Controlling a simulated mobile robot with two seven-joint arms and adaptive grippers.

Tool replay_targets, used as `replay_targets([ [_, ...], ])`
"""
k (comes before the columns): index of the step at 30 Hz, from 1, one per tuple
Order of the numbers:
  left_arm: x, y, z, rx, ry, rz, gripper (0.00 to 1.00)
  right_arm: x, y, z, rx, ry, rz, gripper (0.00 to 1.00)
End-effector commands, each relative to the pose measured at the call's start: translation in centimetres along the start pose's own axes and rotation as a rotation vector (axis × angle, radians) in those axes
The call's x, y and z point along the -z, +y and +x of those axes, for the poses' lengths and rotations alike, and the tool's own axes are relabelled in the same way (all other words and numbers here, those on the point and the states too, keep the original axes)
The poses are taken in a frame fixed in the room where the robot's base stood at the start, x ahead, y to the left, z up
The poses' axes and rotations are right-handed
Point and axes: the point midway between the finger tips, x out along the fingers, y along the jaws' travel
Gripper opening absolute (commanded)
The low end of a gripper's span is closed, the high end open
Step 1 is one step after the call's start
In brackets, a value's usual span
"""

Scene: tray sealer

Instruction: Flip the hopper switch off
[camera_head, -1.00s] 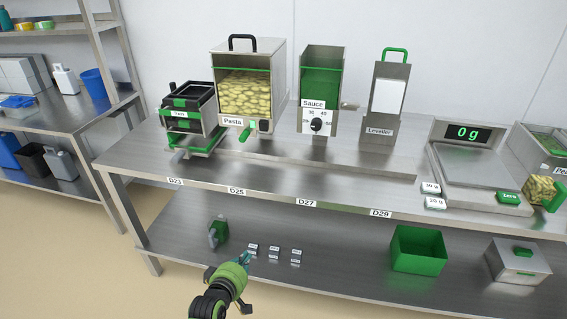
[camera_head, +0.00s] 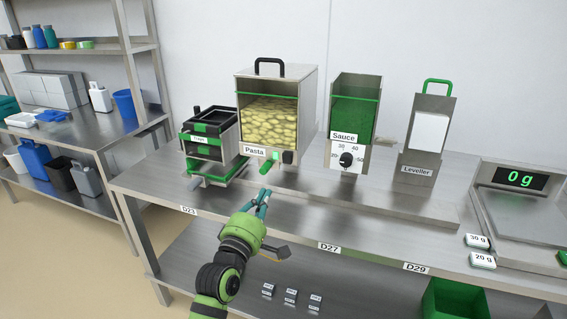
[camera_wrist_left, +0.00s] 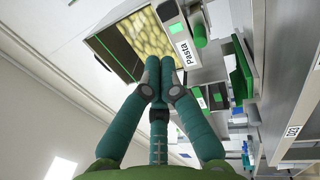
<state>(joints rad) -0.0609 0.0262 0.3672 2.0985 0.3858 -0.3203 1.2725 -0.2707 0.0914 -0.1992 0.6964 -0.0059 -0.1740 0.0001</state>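The pasta hopper (camera_head: 308,92) is a steel box with a pasta-filled window and a black top handle. A small black switch (camera_head: 288,157) is on its lower front, right of a green handle (camera_head: 267,166). My left gripper (camera_head: 264,194) is in front of and below the hopper, apart from the switch, with its fingers pointing up toward it. In the left wrist view its teal fingertips (camera_wrist_left: 160,66) are together and empty, with the hopper's window (camera_wrist_left: 143,36) and green handle (camera_wrist_left: 198,30) beyond. I cannot make out the switch there. My right gripper is not in view.
A tray dispenser (camera_head: 212,140) stands left of the hopper. The sauce dispenser (camera_head: 356,108) and leveller (camera_head: 425,140) stand to its right, and the scale (camera_head: 520,179) reads 0 g. The bench front (camera_head: 340,222) is mostly clear.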

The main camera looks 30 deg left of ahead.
Motion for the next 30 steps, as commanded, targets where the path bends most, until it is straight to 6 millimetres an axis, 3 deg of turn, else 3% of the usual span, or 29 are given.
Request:
replay_targets([
  [18,0.0,0.1,11.6,0.0,-0.001,0.002,0.0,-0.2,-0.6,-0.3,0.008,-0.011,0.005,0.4],
  [24,0.0,0.0,13.2,0.001,0.0,0.002,0.0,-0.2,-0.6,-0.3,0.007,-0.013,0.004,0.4],
  [30,0.0,0.0,13.5,0.001,0.0,0.001,0.0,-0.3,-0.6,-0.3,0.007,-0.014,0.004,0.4],
])
